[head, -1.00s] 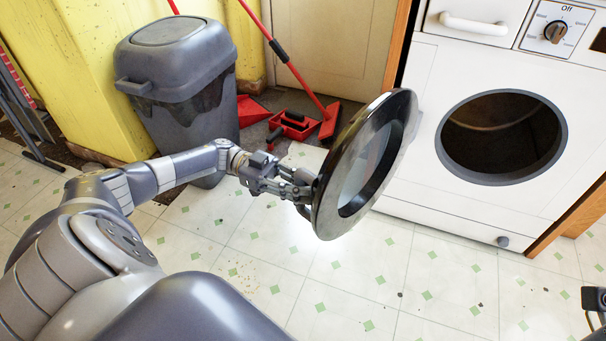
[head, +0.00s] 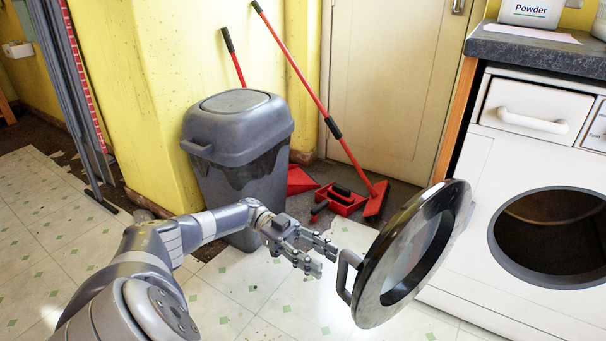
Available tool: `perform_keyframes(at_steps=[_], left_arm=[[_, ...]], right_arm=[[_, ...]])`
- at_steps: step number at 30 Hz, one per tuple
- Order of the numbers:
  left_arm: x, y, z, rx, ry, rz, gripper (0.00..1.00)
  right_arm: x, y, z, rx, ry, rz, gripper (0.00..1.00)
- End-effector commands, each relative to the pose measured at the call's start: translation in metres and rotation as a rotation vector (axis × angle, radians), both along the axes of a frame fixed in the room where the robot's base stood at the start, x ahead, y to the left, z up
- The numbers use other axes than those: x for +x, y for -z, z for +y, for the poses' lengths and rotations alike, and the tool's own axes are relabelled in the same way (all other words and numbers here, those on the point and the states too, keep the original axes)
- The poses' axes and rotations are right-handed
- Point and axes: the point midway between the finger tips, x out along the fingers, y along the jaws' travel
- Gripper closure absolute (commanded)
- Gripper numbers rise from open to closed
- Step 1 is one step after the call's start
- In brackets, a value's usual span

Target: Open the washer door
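The white washer (head: 464,232) stands at the right, with its dark round drum opening (head: 553,238) uncovered. Its round door (head: 456,236), a dark glossy ring with a glass middle, is swung wide open toward the left. The door's handle (head: 345,275) is on its left side. My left gripper (head: 325,258) is open and empty, just left of the handle, with a small gap between them. My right gripper is not in view.
A grey bin (head: 235,165) stands behind my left arm. A red dustpan and brush (head: 341,199) and a long red-handled broom (head: 325,112) are by the closed cream door (head: 390,90). A powder box (head: 532,12) sits on the dark counter. The tiled floor at left is free.

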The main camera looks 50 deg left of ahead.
Motion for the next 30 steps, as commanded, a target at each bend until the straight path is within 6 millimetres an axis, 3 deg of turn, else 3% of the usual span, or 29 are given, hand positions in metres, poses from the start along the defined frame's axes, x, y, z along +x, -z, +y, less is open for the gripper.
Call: perform_keyframes(at_steps=[6,12,30], left_arm=[[-0.004,0.0,0.029,0.0,-0.002,0.001,0.6],[-0.006,0.001,0.044,0.002,-0.001,0.001,0.6],[-0.009,0.001,0.051,0.001,0.001,0.002,0.6]], right_arm=[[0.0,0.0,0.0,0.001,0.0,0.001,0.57],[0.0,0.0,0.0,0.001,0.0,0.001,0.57],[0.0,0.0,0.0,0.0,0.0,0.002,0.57]])
